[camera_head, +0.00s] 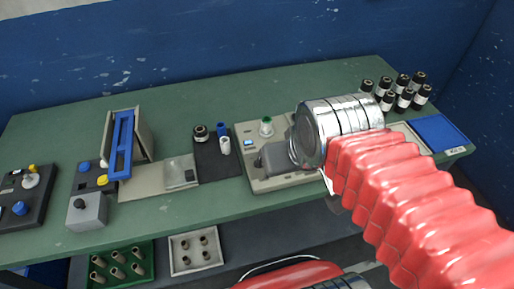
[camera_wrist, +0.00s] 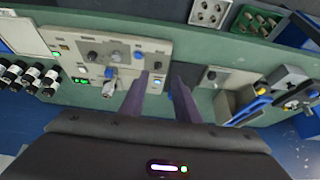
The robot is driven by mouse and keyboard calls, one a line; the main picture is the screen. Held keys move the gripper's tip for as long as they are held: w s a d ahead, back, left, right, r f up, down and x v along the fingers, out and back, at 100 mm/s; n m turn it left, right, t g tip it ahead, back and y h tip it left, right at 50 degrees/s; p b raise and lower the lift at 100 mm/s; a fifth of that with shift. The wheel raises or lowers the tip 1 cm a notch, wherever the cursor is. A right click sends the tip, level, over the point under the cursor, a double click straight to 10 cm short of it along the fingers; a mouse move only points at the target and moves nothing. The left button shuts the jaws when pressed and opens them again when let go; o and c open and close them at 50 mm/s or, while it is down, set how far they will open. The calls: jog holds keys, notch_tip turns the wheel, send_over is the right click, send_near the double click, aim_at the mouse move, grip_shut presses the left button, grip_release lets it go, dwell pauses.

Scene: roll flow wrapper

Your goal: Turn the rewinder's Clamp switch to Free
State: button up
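The rewinder (camera_head: 248,178) is a beige unit with a panel on the green bench, partly hidden behind my arm in the head view. In the wrist view its panel (camera_wrist: 165,48) carries several dark knobs (camera_wrist: 117,56), a blue button (camera_wrist: 138,54), a silver knob (camera_wrist: 109,88) and small green displays (camera_wrist: 82,81). The labels are too small to read, so I cannot tell which knob is the Clamp switch or how it is set. My gripper (camera_wrist: 160,80) is over the panel's edge; its two dark fingers stand apart with nothing seen between them.
Several dark vials (camera_head: 402,90) and a blue tray (camera_head: 438,132) are at the bench's right end. A dark mat (camera_head: 212,165) with small spools and a blue-framed unit (camera_head: 122,145) stand to the left. Trays (camera_head: 196,266) sit on the lower shelf.

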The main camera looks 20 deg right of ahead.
jog(key=shift+w, duration=0.25)
jog(key=m+g, duration=0.6)
send_over(259, 162)
notch_tip(259, 162, down, 7)
jog(key=shift+w+d+r, duration=0.1)
jog(key=shift+w, duration=0.3)
notch_tip(259, 162, down, 14)
jog(key=shift+r, duration=0.1)
dwell(0.6)
grip_shut()
dwell(0.3)
